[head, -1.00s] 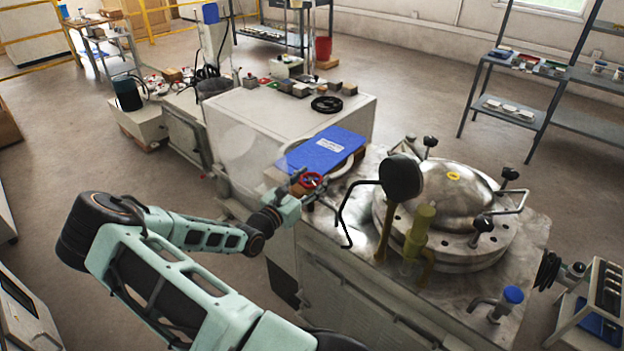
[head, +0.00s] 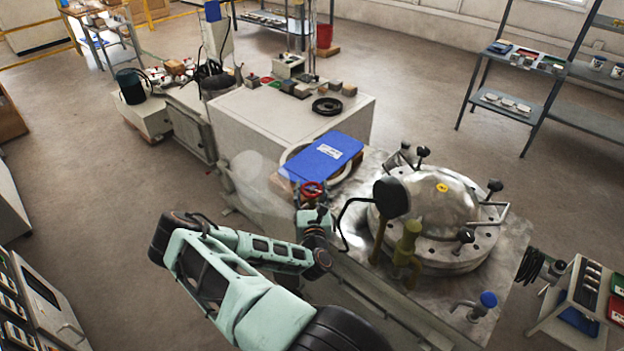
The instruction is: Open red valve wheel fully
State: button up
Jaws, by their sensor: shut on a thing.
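The red valve wheel (head: 312,189) is a small red ring at the near edge of the machine top, just below the blue book-like box. My gripper (head: 313,199) is at the wheel from the near side, its tips overlapping the ring. It is shut on the wheel. The fingers are small and partly hidden by the wrist, so the exact grip on the rim is hard to see. My pale green arm reaches up to the wheel from the bottom of the picture.
The blue box (head: 324,156) lies behind the wheel. A bent black handle with a dark round pad (head: 391,198) stands close on the right, before the domed metal vessel (head: 432,208). A blue-capped tap (head: 488,299) is at lower right. Open floor lies to the left.

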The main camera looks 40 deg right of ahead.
jog(key=shift+r+n+t+y+p, duration=0.1)
jog(key=shift+n+t+y+p, duration=0.65)
jog(key=shift+y, duration=0.25)
jog(key=shift+n+y, duration=0.25)
jog(key=shift+y, duration=0.05)
jog(key=o, duration=1.2)
jog(key=v, duration=1.2)
jog(key=shift+f, duration=0.2)
